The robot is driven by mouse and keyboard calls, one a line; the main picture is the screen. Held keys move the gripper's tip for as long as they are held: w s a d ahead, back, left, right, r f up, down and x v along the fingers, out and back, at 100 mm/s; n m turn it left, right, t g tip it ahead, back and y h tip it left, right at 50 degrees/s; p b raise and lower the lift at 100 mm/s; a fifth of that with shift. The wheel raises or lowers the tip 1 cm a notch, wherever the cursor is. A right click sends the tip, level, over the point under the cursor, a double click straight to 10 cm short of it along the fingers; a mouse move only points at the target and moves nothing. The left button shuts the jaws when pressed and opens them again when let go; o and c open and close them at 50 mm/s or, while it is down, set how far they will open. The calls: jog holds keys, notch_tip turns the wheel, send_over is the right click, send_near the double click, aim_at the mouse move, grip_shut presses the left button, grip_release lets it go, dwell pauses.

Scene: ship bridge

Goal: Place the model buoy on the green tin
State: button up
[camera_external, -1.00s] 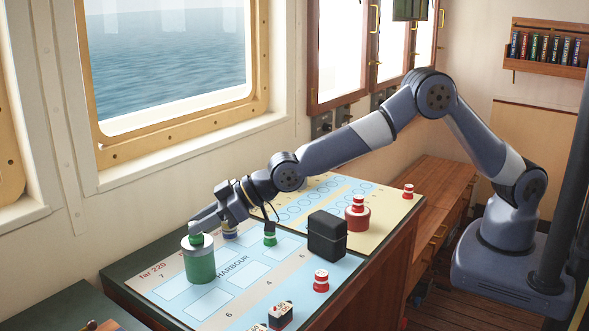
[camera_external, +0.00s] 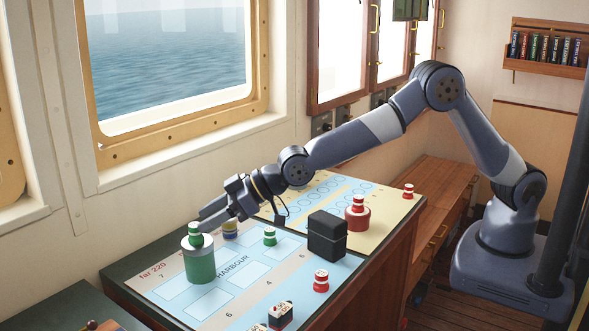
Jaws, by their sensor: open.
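A green-and-white model buoy (camera_external: 195,235) stands upright on the green tin (camera_external: 201,266), which has a pale grey lid and sits on the chart at its left end. My gripper (camera_external: 206,218) is open and empty. Its fingers point left, just above and beside the buoy's top in the picture, and I see a small gap between them and the buoy. Another green-and-white buoy (camera_external: 269,237) stands on the chart to the right of the tin.
The front-left of the chart is clear.

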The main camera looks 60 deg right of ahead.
jog(key=b+v, duration=0.2)
jog(key=v, duration=0.7)
jog(key=shift+s+d, duration=0.2)
